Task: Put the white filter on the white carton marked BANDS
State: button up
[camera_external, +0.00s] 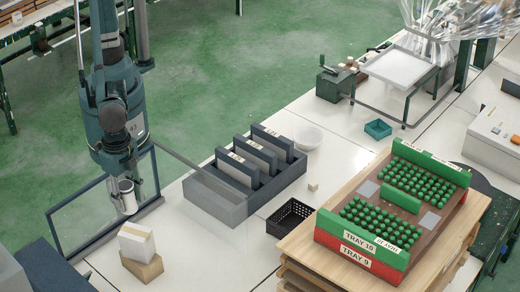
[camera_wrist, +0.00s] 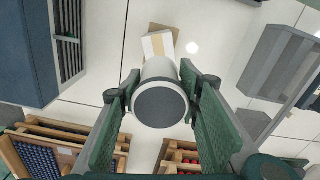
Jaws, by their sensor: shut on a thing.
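The white filter (camera_external: 127,198) is a short white cylinder with a dark grey end face. My gripper (camera_external: 122,186) is shut on it and holds it in the air. In the wrist view the filter (camera_wrist: 160,96) sits between the two green fingers of my gripper (camera_wrist: 160,82), its dark end towards the camera. The white carton (camera_external: 136,238) has a tan strip and stands on a brown box (camera_external: 142,268), below and slightly right of the filter. In the wrist view the carton (camera_wrist: 157,45) shows just beyond the filter, which may hide part of it. I cannot read its marking.
A framed clear panel (camera_external: 88,215) stands close behind the filter. A grey bin with upright dividers (camera_external: 222,207) and a black basket (camera_external: 290,217) lie to the right. Stacked trays (camera_external: 345,255) stand on a wooden stand farther right. The white table between carton and basket is clear.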

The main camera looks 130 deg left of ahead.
aim_at(130, 211)
jog(key=shift+f, duration=2.9)
jog(key=shift+f, duration=0.15)
jog(key=shift+f+p, duration=0.4)
jog(key=shift+f, duration=1.55)
jog(key=shift+f, duration=0.15)
jog(key=o, duration=0.9)
jog(key=shift+o, duration=0.2)
jog(key=shift+r+b, duration=0.35)
jog(key=shift+r, duration=5.8)
